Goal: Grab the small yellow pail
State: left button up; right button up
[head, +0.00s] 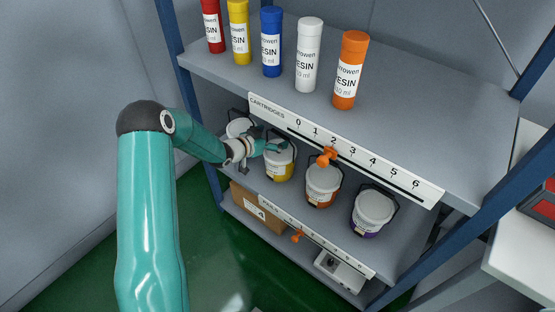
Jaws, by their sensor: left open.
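The small yellow pail (279,168) stands on the middle shelf, with a white lid, a pale label and a yellow lower band. My left gripper (277,146) is open at the top left of this pail, in front of part of its lid. I cannot tell whether its fingers touch the lid or handle. My right gripper does not show.
An orange pail (321,187) and a purple pail (371,214) stand to the right; another pail (240,127) is at the left. Cartridges, including an orange one (350,72), stand above. The scale rail (400,180) with an orange slider (327,157) edges the upper shelf. A cardboard box (247,203) is below.

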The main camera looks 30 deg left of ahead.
aim_at(280, 133)
pick_arm(q)
jog(key=x, duration=0.4)
jog(key=shift+w+f, duration=0.1)
jog(key=shift+f, duration=0.05)
jog(key=c, duration=1.3)
jog(key=shift+w+a, duration=0.1)
jog(key=shift+c, duration=0.7)
jog(key=shift+r, duration=0.25)
